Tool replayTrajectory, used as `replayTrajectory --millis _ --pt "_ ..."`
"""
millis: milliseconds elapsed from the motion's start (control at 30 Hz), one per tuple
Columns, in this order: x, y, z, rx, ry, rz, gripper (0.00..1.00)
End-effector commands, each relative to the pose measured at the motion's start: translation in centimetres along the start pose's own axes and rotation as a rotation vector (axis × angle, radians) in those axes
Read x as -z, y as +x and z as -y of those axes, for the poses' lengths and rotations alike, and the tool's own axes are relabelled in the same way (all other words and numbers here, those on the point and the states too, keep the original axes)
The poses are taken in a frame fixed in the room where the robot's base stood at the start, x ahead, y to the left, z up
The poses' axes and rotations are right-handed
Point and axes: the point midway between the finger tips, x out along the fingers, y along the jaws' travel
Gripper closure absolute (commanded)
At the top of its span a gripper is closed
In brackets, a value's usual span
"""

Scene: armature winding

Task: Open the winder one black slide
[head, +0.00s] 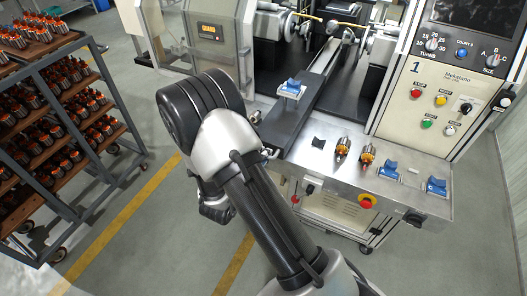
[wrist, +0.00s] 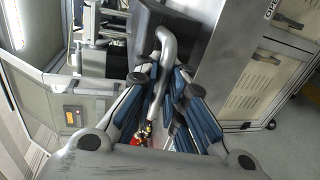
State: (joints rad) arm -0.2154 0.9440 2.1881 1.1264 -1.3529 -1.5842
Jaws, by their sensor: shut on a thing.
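The black slide (head: 312,98) of winder one runs from the front edge of the machine back toward the winding heads in the head view. In the wrist view a bent grey metal handle (wrist: 168,48) stands in front of a dark block (wrist: 150,18). My gripper (wrist: 163,82) has its blue-padded fingers closed around the handle's straight part. In the head view my arm hides the fingers and the handle.
The steel worktop (head: 315,170) holds two copper-wound armatures (head: 342,150) and several blue fixtures (head: 388,171). A control panel (head: 440,95) marked 1 stands behind it. A rack of armatures (head: 60,115) stands at left. Floor between rack and winder is clear.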

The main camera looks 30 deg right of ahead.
Motion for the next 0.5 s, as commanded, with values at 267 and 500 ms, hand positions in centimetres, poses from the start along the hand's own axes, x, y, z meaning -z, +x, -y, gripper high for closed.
replayTrajectory --millis 267,500 --pt "0.06 0.02 -0.17 -0.004 0.002 0.000 0.85" --pt "0.04 0.03 -0.09 -0.002 0.001 0.000 0.70"
